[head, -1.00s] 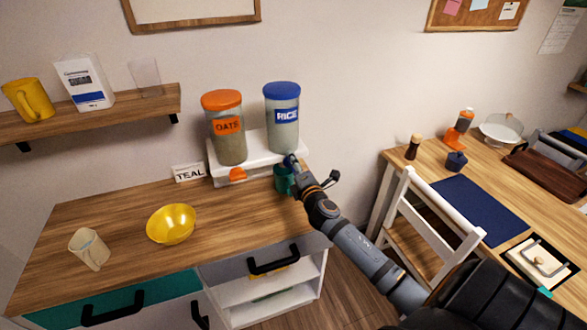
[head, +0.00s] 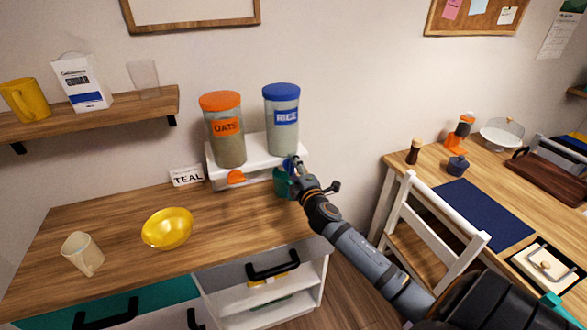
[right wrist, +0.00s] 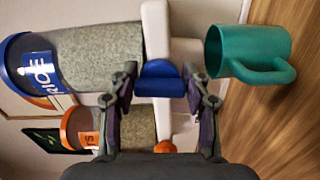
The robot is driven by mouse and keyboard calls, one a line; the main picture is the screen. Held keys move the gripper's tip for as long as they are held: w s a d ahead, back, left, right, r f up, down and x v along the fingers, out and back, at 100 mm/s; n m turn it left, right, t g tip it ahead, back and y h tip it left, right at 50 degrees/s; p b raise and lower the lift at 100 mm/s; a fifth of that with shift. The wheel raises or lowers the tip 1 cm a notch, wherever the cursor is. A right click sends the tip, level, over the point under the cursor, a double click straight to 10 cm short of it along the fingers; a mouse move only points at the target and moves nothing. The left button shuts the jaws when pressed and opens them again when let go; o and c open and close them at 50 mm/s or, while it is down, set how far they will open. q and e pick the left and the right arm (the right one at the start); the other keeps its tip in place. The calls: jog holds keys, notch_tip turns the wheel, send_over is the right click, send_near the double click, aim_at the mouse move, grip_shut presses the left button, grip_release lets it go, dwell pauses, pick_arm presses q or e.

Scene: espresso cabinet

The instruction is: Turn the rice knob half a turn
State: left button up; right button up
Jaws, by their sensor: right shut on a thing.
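The rice dispenser (head: 283,130) has a blue lid and a blue RICE label and stands on a white stand (head: 255,159). Its blue knob (right wrist: 160,78) sits between the fingers of my right gripper (right wrist: 160,82) in the right wrist view, and the fingers are shut on it from both sides. In the head view my right gripper (head: 293,166) reaches the front of the stand, and the fingers largely hide the knob. A teal mug (head: 280,182) stands below the knob and is partly hidden by the gripper. My left gripper is not in view.
The oats dispenser (head: 226,135) with its orange knob (head: 235,177) stands to the left. A white chair (head: 420,235) stands on the right near my arm.

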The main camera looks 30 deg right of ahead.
jog(key=o, duration=1.2)
jog(key=v, duration=1.2)
